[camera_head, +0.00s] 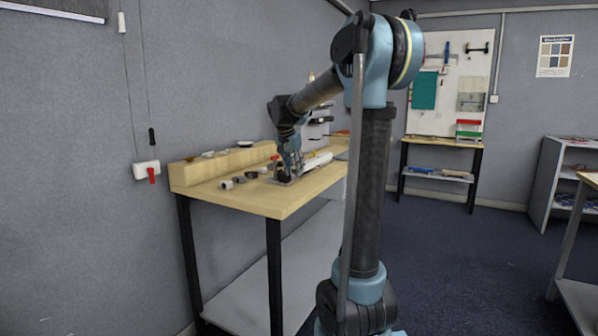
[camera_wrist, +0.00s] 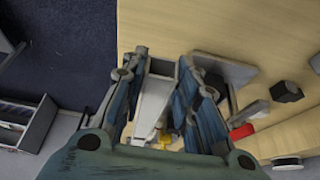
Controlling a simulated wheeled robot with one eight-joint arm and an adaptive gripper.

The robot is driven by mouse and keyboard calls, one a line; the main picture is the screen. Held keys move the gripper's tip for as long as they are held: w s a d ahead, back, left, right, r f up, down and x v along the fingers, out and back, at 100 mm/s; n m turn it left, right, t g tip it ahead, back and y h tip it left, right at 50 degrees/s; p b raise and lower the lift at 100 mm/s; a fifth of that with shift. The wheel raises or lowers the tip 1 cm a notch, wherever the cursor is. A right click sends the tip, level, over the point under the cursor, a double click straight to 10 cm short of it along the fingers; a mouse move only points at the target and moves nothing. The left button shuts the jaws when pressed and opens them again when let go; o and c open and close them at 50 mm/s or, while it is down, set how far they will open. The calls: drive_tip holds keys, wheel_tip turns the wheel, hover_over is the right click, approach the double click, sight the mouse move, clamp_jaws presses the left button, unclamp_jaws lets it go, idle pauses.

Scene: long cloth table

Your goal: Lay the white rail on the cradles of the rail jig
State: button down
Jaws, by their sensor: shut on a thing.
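The white rail (camera_head: 318,161) shows as a long pale bar on the wooden bench top, stretching to the right from my gripper (camera_head: 290,174). In the wrist view the white rail (camera_wrist: 154,100) is between the two fingers of my gripper (camera_wrist: 158,72), which is shut on it. A flat grey plate (camera_wrist: 226,68) lies beside the fingers on the wood, and may be part of the rail jig. Its cradles are hidden or too small to tell, so I cannot tell whether the rail touches them.
The wooden bench (camera_head: 262,203) has a raised ledge (camera_head: 190,174) against the wall. Several small parts lie near the gripper, including a black block (camera_wrist: 286,91), a red piece (camera_wrist: 241,131) and a white round piece (camera_wrist: 286,162). The bench's near left corner is clear.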

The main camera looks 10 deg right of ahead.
drive_tip(key=shift+w+a, duration=0.9)
drive_tip(key=shift+a, duration=0.35)
drive_tip(key=shift+w+a, duration=0.9)
drive_tip(key=shift+a, duration=0.3)
drive_tip(key=shift+w+a, duration=0.9)
drive_tip(key=shift+a, duration=0.35)
drive_tip(key=shift+f, duration=0.8)
drive_tip(key=c, duration=1.2)
unclamp_jaws()
drive_tip(key=shift+a, duration=0.1)
